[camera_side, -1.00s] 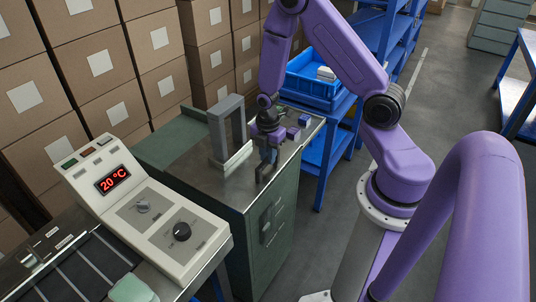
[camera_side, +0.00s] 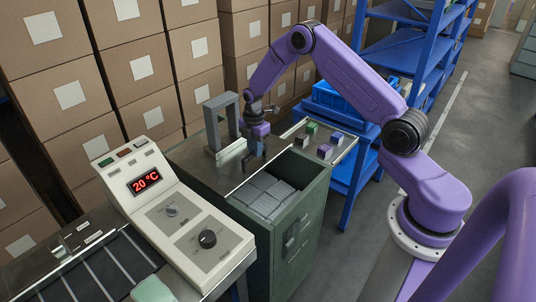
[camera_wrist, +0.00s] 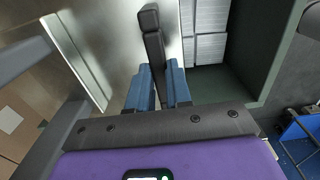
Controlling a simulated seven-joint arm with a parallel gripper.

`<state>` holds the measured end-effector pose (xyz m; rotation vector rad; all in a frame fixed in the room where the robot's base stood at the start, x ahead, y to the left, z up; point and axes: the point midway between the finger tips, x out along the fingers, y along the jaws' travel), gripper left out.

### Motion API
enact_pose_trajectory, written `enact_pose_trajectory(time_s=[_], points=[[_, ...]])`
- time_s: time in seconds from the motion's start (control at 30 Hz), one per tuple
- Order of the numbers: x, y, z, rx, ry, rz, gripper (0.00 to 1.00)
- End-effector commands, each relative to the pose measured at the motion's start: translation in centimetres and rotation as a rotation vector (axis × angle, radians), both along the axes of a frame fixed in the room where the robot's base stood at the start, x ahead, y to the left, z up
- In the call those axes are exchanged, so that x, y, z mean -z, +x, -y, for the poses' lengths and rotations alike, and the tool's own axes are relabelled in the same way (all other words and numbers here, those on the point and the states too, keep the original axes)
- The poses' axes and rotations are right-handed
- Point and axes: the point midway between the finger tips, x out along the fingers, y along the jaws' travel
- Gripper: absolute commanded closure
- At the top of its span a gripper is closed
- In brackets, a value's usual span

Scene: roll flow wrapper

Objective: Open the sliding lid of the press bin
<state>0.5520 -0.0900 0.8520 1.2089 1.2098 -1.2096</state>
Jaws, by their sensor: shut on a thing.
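The press bin (camera_side: 312,225) is a green cabinet with a metal top. Its opening shows at the front in the side view, with grey blocks (camera_side: 268,194) lying inside. The sliding lid (camera_side: 232,181) is a metal plate drawn back left of the opening. My gripper (camera_side: 258,150) is over the lid beside the opening. In the wrist view its two blue fingers (camera_wrist: 158,88) are shut on the dark upright lid handle (camera_wrist: 150,25). The opening and the grey blocks (camera_wrist: 208,50) are to the right of the fingers. The lower part of the handle is partly hidden by the fingers.
A grey frame (camera_side: 221,122) stands on the metal top left of my gripper. Several small coloured blocks (camera_side: 324,151) sit on the top's right end. A control panel (camera_side: 170,215) reading 20 °C is at the left. A blue crate (camera_side: 340,100) and stacked cartons (camera_side: 130,75) are behind.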

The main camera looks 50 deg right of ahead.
Motion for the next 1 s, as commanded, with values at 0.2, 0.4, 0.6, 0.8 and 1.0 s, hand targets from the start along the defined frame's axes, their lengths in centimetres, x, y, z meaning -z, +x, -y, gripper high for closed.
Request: enact_pose_trajectory(time_s=[0.2, 0.4, 0.6, 0.8, 1.0], points=[[0.0, 3.1, 0.1, 0.001, -0.001, 0.004, 1.0], [0.0, 4.7, 0.1, 0.001, -0.001, 0.004, 1.0], [0.0, 5.3, 0.1, 0.001, -0.001, 0.003, 1.0], [0.0, 5.4, 0.1, 0.001, -0.001, 0.003, 1.0], [0.0, 5.4, 0.1, 0.001, -0.001, 0.003, 0.78]])
